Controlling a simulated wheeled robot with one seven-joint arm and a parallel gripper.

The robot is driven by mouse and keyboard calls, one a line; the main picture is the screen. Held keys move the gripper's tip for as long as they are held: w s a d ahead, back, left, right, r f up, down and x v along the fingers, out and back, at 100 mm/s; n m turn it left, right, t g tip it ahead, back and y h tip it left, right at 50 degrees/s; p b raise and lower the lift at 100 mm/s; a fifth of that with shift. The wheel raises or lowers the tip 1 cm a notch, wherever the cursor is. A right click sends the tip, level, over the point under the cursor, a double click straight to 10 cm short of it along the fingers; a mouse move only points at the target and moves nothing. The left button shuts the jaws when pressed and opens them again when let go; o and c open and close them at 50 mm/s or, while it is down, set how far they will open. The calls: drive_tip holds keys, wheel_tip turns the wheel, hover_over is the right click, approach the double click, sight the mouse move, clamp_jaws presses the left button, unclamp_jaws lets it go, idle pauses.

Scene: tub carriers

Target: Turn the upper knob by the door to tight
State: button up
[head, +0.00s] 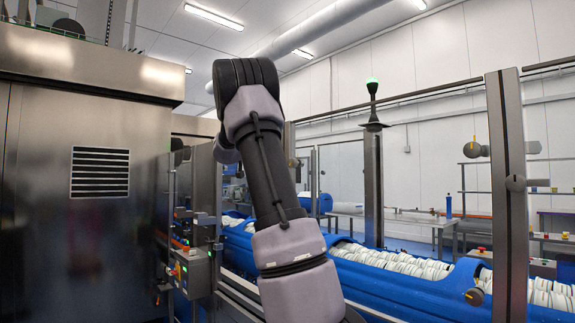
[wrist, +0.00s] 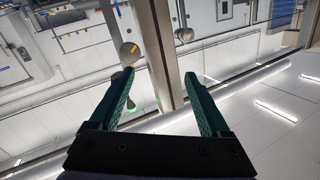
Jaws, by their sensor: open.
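The upper knob (head: 472,150) is a grey ball with a yellow mark, at the left side of the tall metal post (head: 507,220) at the right of the head view. A lower knob (head: 474,297), also with a yellow mark, sits further down beside the same post. In the wrist view a round grey knob with a yellow mark (wrist: 129,54) shows just beyond the left fingertip; it looks like the upper one. My gripper (wrist: 158,75) is open, with nothing between its green fingers. It is hidden in the head view.
A blue conveyor (head: 375,285) with rows of white tubs runs behind the post. A steel machine cabinet (head: 95,220) fills the left. A thinner post with a green lamp (head: 373,85) stands mid-right. The ceiling lights (wrist: 275,111) show in the wrist view.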

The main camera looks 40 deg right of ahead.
drive_tip(key=d+f+m+g+h, duration=0.1)
drive_tip(key=d+m+g+h, duration=0.1)
drive_tip(key=d+g, duration=0.4)
drive_tip(key=d, duration=0.5)
drive_tip(key=shift+f, duration=0.4)
clamp_jaws()
